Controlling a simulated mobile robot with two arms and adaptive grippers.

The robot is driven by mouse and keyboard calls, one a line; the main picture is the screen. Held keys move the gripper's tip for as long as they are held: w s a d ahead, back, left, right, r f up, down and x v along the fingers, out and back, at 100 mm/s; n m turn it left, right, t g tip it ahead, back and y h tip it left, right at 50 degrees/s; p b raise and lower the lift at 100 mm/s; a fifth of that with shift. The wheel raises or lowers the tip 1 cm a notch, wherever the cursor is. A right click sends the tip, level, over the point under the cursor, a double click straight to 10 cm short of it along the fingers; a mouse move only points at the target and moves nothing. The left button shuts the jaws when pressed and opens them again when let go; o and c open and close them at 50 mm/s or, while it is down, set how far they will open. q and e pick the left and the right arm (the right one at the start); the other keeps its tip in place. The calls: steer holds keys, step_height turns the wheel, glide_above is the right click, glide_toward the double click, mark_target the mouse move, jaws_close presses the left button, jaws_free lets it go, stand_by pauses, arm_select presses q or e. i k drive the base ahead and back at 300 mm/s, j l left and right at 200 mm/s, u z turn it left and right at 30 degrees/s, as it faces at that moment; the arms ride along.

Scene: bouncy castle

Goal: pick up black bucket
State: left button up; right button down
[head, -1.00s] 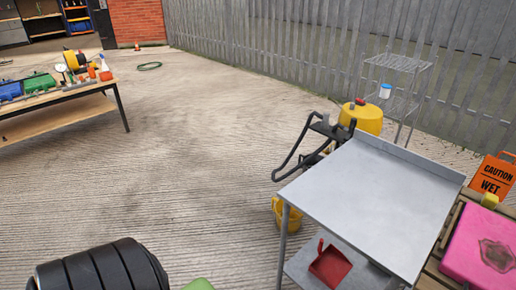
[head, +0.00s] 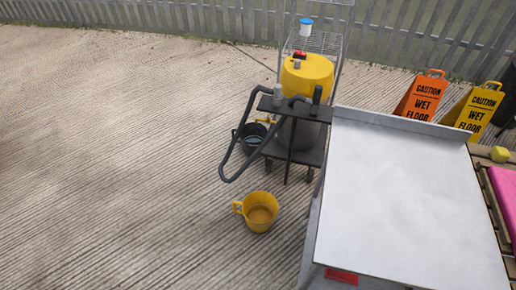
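A black bucket (head: 242,142) stands on the concrete in the head view, beside the wheeled cleaning machine and partly hidden behind its curved black handle. Its open top shows a dark blue-grey inside. Neither of my grippers shows in this view.
The yellow and black cleaning machine (head: 306,76) stands right of the bucket. A yellow bucket (head: 261,212) is on the ground in front. A metal table (head: 405,200) fills the right. Wet floor signs (head: 423,97) stand behind it. The concrete on the left is clear.

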mark_target(253, 134)
steer(key=i+j+z, duration=0.3)
steer(key=j+z, duration=0.25)
steer(key=i+j+z, duration=0.1)
steer(key=z, duration=0.35)
steer(key=j+z, duration=0.8)
